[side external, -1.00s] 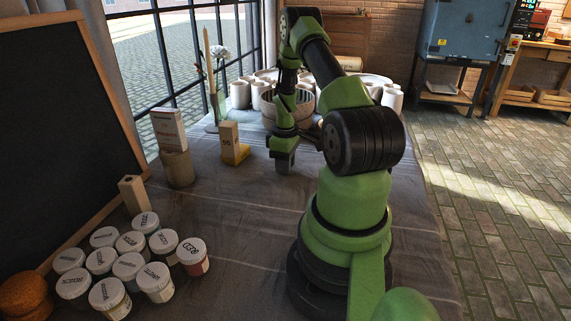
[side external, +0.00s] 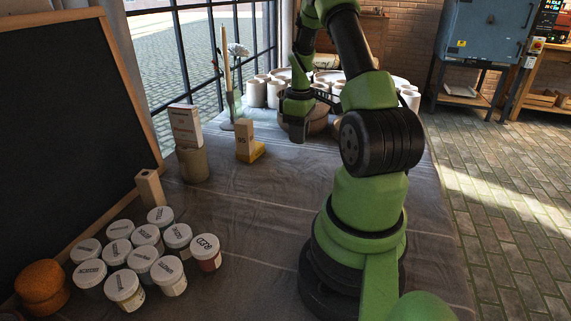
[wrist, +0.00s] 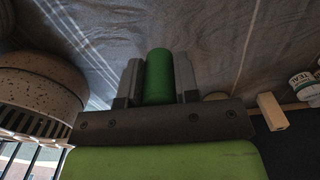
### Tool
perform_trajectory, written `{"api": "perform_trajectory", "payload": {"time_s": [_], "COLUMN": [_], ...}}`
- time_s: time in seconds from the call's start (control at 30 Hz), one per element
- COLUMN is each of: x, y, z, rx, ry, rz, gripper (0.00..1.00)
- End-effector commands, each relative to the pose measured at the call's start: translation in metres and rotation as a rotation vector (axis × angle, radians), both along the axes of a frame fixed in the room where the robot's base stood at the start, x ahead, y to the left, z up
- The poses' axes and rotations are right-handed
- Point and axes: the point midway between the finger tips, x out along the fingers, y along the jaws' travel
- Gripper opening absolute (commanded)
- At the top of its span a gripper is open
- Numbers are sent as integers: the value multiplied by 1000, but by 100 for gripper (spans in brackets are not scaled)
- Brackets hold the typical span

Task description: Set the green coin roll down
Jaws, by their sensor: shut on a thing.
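The green coin roll (wrist: 159,77) shows in the wrist view, between the two grey fingers of my gripper (wrist: 158,80). The gripper is shut on it, with one finger on each side. In the side external view my gripper (side external: 298,131) points down above the cloth-covered table (side external: 270,210), in front of the bowl and right of the yellow block. The roll cannot be made out there.
A speckled bowl (wrist: 40,85) is close by at the left of the wrist view. A yellow block (side external: 250,151), a canister (side external: 192,164) with a box on it, a wooden block (side external: 149,188) and several lidded jars (side external: 145,260) stand left. The middle table is clear.

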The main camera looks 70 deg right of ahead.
Motion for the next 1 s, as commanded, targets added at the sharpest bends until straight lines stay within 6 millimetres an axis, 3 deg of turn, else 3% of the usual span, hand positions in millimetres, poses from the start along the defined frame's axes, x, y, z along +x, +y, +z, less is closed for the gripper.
{"api": "perform_trajectory", "payload": {"time_s": [0.17,0.33,0.5,0.6,0.7,0.83,1.0], "x": [30,66,81,81,79,77,75], "y": [36,105,174,205,225,237,239], "z": [9,9,10,10,10,6,-22], "rx": [3,4,4,3,2,4,8], "ry": [1,2,2,1,0,2,6], "rz": [231,654,1072,1260,1390,1474,1487], "gripper": [0,0,0,0,0,0,0]}}
